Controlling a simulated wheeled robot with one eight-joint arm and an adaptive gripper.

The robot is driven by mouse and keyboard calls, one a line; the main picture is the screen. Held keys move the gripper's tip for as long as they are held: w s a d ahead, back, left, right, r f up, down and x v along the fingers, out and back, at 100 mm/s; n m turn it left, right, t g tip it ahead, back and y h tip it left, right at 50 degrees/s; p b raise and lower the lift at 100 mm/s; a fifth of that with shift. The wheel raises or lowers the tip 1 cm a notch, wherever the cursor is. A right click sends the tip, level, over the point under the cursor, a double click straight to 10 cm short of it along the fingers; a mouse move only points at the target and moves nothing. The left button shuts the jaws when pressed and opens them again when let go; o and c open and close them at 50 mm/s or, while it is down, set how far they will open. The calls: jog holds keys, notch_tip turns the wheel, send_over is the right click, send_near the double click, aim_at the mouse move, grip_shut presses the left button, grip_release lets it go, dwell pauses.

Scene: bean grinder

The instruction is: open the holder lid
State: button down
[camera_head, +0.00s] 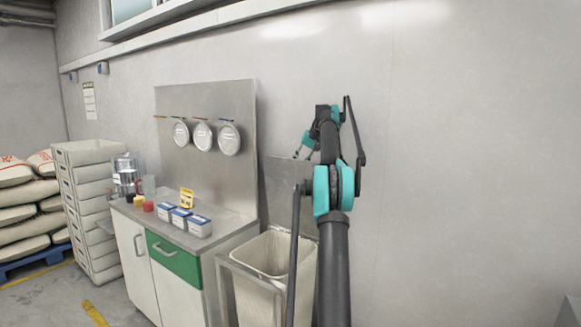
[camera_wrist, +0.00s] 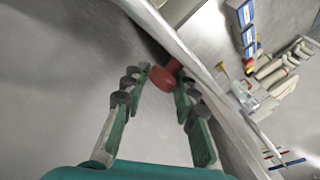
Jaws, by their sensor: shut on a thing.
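The holder (camera_head: 234,285) is a metal frame around a pale bin (camera_head: 268,262), right of the cabinet. A grey metal panel (camera_head: 284,182), which looks like the holder lid, stands raised behind the bin against the wall. My gripper (camera_head: 304,146) is at the panel's upper edge, partly hidden by my arm. In the wrist view, a red knob (camera_wrist: 163,77) sits between the fingertips of my gripper (camera_wrist: 166,80), beside a pale slanted edge (camera_wrist: 188,58). The gripper is shut on the knob. The bin's top appears open.
A cabinet (camera_head: 184,239) with a green drawer stands left of the holder. Blue-and-white boxes (camera_head: 199,226), small cups and a grinder-like machine (camera_head: 126,172) are on its top. Round discs (camera_head: 229,139) hang on the backboard. White crates (camera_head: 86,200) stand farther left. The wall at right is bare.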

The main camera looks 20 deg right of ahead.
jog(key=shift+w+d+f, duration=0.2)
jog(key=shift+w+d, duration=0.1)
jog(key=shift+d, duration=0.4)
